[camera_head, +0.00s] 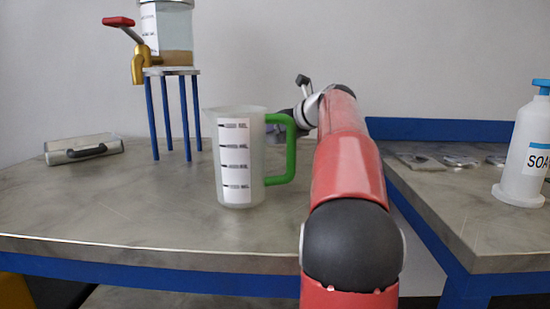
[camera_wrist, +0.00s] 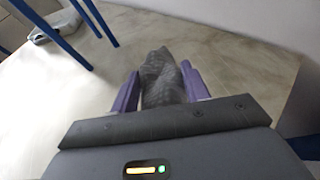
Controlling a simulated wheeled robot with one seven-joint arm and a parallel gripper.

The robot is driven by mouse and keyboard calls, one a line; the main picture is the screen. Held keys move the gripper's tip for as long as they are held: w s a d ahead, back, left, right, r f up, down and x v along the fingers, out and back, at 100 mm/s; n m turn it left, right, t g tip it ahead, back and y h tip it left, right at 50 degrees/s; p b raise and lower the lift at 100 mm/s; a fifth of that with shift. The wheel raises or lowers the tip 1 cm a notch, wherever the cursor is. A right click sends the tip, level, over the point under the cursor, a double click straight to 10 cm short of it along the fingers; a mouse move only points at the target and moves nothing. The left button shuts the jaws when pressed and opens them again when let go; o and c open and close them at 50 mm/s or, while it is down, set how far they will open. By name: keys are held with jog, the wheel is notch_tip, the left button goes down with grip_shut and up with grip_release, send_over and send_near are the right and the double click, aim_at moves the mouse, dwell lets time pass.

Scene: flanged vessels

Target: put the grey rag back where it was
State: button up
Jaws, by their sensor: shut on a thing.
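The grey rag (camera_wrist: 160,80) is crumpled and dark, and it sits between the purple fingers of my gripper (camera_wrist: 158,76) in the wrist view. The fingers are shut on it, and the rag sticks out a little past them over the grey tabletop (camera_wrist: 225,65). I cannot tell whether the rag touches the tabletop. In the head view, my gripper is largely hidden behind the green handle of the measuring jug (camera_head: 235,190). I cannot make out the rag in the head view.
A dispenser with a brass tap (camera_head: 139,65) stands on a blue-legged stand (camera_head: 171,72) at the back left. A grey object with a black handle (camera_head: 87,152) lies farther left. On the right table (camera_head: 440,205) are a soap bottle (camera_head: 525,160) and several flat grey items (camera_head: 460,160).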

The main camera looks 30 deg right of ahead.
aim_at(276, 158)
notch_tip(276, 158, down, 5)
jog(key=shift+f+b, duration=0.1)
jog(key=shift+b, duration=0.75)
jog(key=o, duration=1)
jog(key=shift+o, duration=0.4)
jog(key=p+v, duration=0.1)
jog(key=v, duration=1.1)
